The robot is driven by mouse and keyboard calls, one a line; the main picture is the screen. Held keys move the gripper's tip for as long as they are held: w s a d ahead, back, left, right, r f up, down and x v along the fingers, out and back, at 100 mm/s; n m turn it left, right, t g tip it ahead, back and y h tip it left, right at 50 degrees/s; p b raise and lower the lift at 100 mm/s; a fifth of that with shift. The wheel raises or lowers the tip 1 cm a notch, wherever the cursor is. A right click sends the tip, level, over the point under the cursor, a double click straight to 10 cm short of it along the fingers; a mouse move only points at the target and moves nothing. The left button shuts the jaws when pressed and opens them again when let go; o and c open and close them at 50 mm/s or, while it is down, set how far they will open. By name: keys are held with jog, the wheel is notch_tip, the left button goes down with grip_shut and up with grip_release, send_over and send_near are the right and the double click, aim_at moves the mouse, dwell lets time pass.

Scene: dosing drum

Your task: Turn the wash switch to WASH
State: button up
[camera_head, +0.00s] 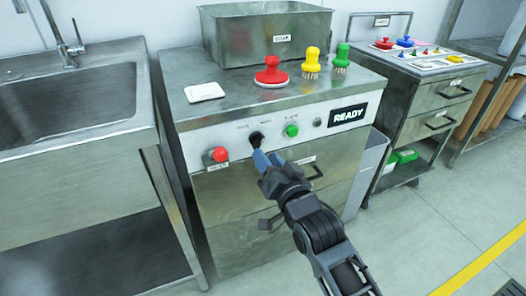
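The black rotary switch (256,137) sits on the light front panel of the metal machine (255,192), between the red knob and the green button. Small labels are printed above it, too small to read surely. My gripper (266,157) reaches up from the lower right, with its blue-grey fingers just below and in front of the switch. The fingertips look close to the switch or touching it; I cannot tell which. The fingers partly cover the panel there, and the gap between them is not clear. The switch's pointer direction is not readable.
The panel also has a red knob (218,154), a green button (291,130) and a READY display (348,115). A handle (313,170) sticks out below. A sink (65,105) stands left.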

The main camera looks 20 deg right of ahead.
jog(key=shift+s, duration=1.85)
jog(key=s+r+n+g+p, duration=0.2)
jog(key=s+n+p, duration=0.35)
jog(key=s, duration=2.65)
jog(key=s+r+g+p, duration=0.1)
jog(key=s+r+p, duration=0.2)
jog(key=s+r, duration=0.4)
jog(key=s, duration=0.2)
jog(key=shift+s+d+r+n, duration=0.2)
jog(key=shift+s+r+n, duration=0.15)
jog(key=shift+s+r, duration=0.05)
jog(key=shift+c, duration=0.4)
